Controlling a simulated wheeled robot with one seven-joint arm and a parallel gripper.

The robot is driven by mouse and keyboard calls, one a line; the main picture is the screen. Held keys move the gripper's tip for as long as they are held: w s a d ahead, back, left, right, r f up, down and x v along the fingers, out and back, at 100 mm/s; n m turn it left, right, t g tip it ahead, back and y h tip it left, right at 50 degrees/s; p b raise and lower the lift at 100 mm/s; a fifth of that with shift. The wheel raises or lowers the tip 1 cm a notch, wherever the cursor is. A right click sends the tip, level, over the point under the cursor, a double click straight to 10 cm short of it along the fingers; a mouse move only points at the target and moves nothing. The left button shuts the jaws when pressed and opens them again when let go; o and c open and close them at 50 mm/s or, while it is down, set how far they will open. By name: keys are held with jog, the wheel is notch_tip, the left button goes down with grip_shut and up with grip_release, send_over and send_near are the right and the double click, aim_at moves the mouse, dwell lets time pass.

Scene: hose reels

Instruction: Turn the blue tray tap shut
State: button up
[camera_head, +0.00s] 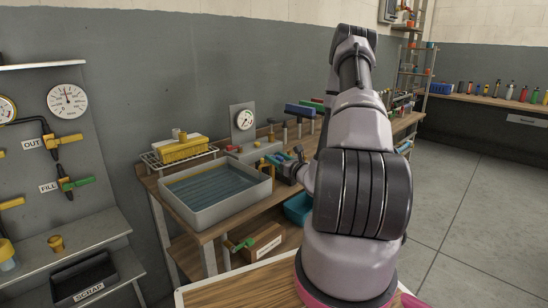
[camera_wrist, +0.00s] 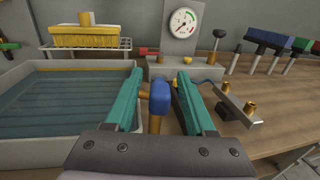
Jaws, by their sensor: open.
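The tap with the blue handle (camera_wrist: 160,96) stands on a brass stem (camera_wrist: 154,124) in the wrist view, beside the right wall of the grey tray (camera_wrist: 62,66). My gripper (camera_wrist: 158,76) is open, with one teal finger on each side of the blue handle and visible gaps between. In the head view my gripper (camera_head: 276,162) is low over the bench, right of the tray (camera_head: 211,219). My gripper and arm partly hide the tap there. The tray holds bluish, ribbed-looking contents.
A gauge block with a dial (camera_wrist: 183,23) and a red lever (camera_wrist: 149,51) stands behind the tap. A metal bar with brass fittings (camera_wrist: 250,108) lies to the right. A blue bin (camera_head: 298,208) is below the bench.

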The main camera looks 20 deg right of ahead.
jog(key=shift+w+a, duration=0.15)
jog(key=shift+w, duration=0.65)
grip_shut()
